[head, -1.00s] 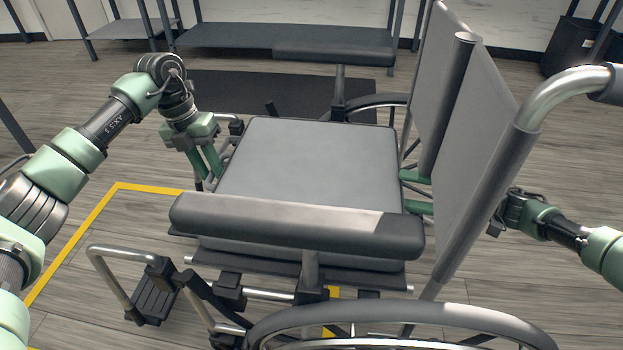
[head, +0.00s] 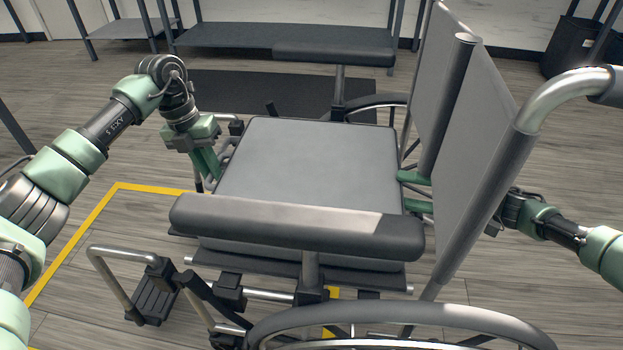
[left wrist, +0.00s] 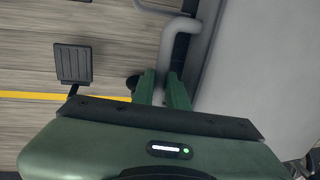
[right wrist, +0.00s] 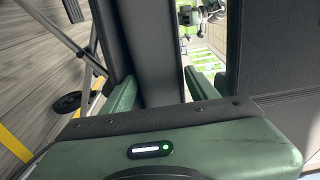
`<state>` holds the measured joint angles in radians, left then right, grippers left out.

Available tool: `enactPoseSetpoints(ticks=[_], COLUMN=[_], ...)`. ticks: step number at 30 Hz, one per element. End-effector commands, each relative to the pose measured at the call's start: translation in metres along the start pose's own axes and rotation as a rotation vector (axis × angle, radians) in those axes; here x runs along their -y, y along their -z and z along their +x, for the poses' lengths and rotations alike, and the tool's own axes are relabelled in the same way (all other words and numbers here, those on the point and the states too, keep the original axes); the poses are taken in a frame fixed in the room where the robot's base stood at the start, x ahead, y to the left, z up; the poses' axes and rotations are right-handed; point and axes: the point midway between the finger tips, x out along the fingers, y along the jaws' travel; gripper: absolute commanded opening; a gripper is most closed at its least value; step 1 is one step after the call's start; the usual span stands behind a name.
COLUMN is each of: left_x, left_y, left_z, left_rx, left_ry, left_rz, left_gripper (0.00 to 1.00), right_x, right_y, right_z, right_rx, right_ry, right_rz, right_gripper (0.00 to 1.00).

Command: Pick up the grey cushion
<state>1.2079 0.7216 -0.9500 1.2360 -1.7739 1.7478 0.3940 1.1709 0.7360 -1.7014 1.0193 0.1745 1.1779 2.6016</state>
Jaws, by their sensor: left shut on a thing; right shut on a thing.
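The grey cushion (head: 310,165) lies flat on the wheelchair's seat (head: 290,268), between the two armrests. My left gripper (head: 210,165) is at the seat's front edge, close beside the cushion. Its fingers are shut on what looks like the wheelchair's front frame tube (left wrist: 184,32); the fingertips partly hide the contact, and the cushion (left wrist: 260,50) is to their right. My right gripper (head: 416,191) reaches in from behind, below the backrest (head: 480,150). Its fingers are shut on the cushion's rear edge (right wrist: 155,60), one on each side.
The near armrest (head: 290,220) crosses in front of the cushion. The far armrest (head: 330,53), push handle (head: 560,90) and wheel (head: 400,318) surround the seat. A footrest (head: 153,295) is at lower left. The space above the cushion is clear.

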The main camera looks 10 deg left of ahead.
Motion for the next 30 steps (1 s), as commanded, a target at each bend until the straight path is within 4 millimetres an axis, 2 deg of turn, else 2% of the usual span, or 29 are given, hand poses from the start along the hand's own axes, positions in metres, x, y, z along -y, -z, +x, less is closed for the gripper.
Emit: enactPoseSetpoints(ticks=[15,30], left_x=[0.008,0.009], left_y=[-0.001,-0.001], left_z=[-0.046,-0.049], left_rx=[0.003,0.003], left_ry=[0.000,-0.001], left_rz=[-0.001,-0.001], left_gripper=[0.00,0.00], right_x=[0.046,0.049], right_y=[0.001,0.001], right_z=[-0.001,-0.001], right_rx=[-0.002,-0.003], right_ry=[0.000,-0.001], right_rz=[-0.001,-0.001], right_gripper=[0.00,0.00])
